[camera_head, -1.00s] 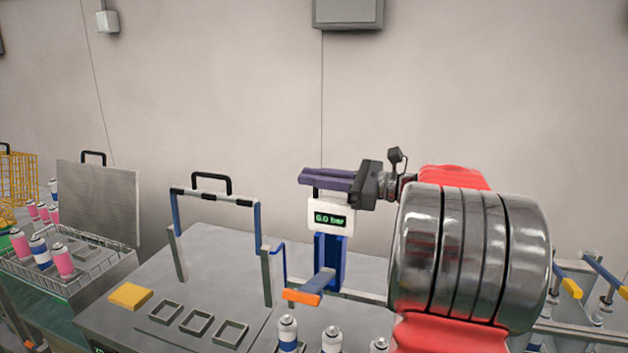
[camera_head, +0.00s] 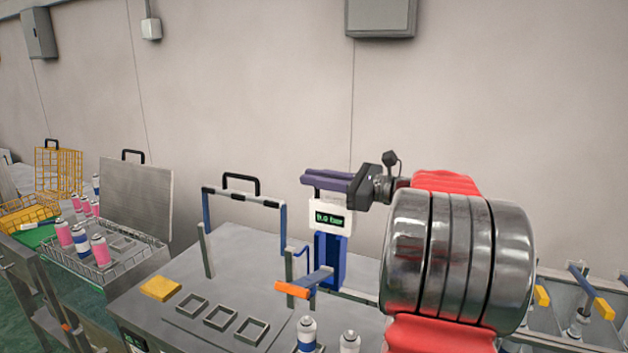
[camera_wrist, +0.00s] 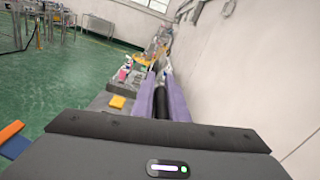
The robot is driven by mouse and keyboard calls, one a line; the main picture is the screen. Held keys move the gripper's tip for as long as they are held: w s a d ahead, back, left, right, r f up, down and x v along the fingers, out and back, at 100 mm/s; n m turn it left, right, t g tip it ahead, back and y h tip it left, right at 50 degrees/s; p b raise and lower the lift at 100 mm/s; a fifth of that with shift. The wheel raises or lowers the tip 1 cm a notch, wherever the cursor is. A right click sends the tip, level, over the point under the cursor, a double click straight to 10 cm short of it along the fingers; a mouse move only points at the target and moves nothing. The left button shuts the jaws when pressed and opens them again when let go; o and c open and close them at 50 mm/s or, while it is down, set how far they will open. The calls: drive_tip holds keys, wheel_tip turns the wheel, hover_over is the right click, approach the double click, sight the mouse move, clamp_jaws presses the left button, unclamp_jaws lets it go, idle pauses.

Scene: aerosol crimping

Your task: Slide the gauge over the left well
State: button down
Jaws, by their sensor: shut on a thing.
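The gauge (camera_head: 331,218) is a white box with a green display, on a blue upright (camera_head: 330,262). My gripper (camera_head: 327,180) has purple fingers and is shut on the black handle on top of the gauge. In the wrist view the fingers (camera_wrist: 161,103) lie either side of a black bar. The gauge stands upright, right of the plate with three square wells. The left well (camera_head: 192,306) is empty and well to the left of the gauge. I cannot tell whether the gauge's foot touches the bench.
A blue-framed gate (camera_head: 243,196) rises behind the wells. A blue bar with an orange end (camera_head: 292,290) juts out before the gauge. Capped cans (camera_head: 307,333) stand at the front. A yellow block (camera_head: 160,289) lies left of the wells, and a basket of cans (camera_head: 101,253) is farther left.

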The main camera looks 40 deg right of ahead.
drive_tip(key=shift+w+r, duration=0.2)
drive_tip(key=c, duration=2.1)
unclamp_jaws()
drive_tip(key=shift+w, duration=0.1)
drive_tip(key=shift+o, duration=1.4)
drive_tip(key=shift+f, duration=0.15)
drive_tip(key=v, duration=1.4)
drive_tip(key=shift+a, duration=0.15)
